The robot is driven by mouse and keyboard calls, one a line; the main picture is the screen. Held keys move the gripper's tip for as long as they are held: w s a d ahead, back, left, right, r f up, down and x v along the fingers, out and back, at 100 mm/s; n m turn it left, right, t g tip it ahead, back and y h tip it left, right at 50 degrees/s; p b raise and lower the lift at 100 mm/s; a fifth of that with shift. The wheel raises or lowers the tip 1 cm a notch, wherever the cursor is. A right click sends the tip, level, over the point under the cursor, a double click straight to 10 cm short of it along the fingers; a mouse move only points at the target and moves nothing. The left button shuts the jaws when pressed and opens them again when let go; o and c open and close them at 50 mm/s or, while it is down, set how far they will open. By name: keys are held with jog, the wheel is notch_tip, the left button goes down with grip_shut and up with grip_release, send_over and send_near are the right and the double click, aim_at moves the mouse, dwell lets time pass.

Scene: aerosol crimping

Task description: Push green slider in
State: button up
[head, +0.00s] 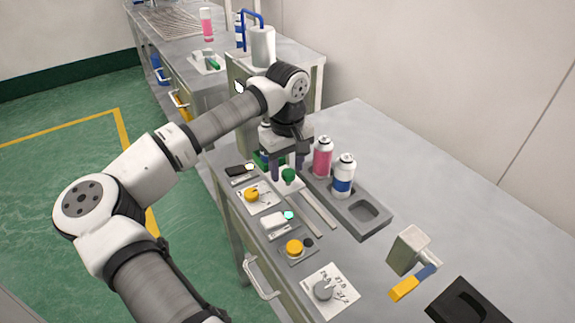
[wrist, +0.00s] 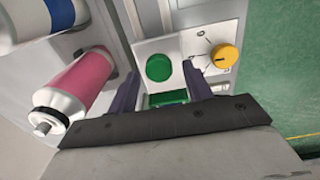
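The green slider shows as a round green knob (wrist: 159,67) on a white plate in the wrist view, with a green block (wrist: 167,97) just behind it. In the head view the knob (head: 288,175) is at the far end of two pale rails (head: 318,212). My gripper (wrist: 163,80) points down at the slider, with its dark fingers apart. One finger stands on each side of the plate and green block. I cannot tell whether either finger touches them. My gripper (head: 288,170) partly hides the slider's far side in the head view.
Pink (head: 322,157) and blue-banded (head: 343,176) cans stand in a grey tray (head: 374,226) right of the slider. Yellow knobs (head: 251,194) and (head: 294,247), plus a grey dial (head: 323,290), line the near edge.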

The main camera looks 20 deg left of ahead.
jog(key=shift+r, duration=0.1)
notch_tip(320, 180, up, 14)
jog(key=b, duration=0.1)
dwell(0.4)
jog(key=shift+f, duration=0.2)
